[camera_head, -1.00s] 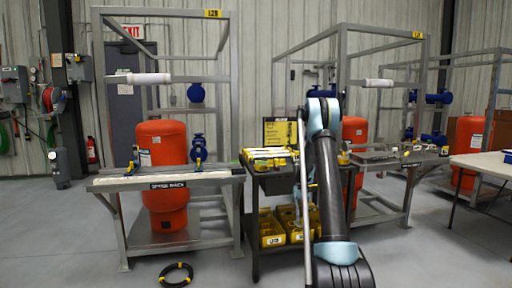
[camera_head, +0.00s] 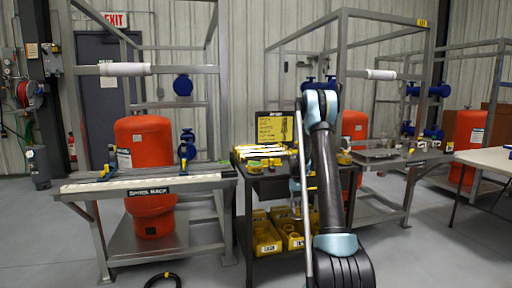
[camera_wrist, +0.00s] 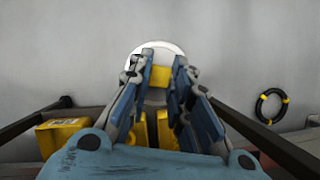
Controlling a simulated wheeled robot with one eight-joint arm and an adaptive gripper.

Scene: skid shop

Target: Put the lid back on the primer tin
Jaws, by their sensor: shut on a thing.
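My gripper (camera_wrist: 160,72) is shut on a small yellow block (camera_wrist: 161,78) in the wrist view. Behind the block is a round pale disc (camera_wrist: 168,47), which looks like the lid with the block as its grip. The fingers cover much of the disc. In the head view my arm rises in front of the dark tool cart and hides part of it; I cannot make out what the gripper holds there. I cannot pick out the primer tin for sure in either view.
The dark cart (camera_head: 246,190) has yellow bins (camera_head: 266,234) low down. A spool rack (camera_head: 150,190) stands left, a grey bench (camera_head: 400,156) right, and a white table (camera_head: 486,158) at far right. A black hose coil (camera_wrist: 271,106) lies on the open floor.

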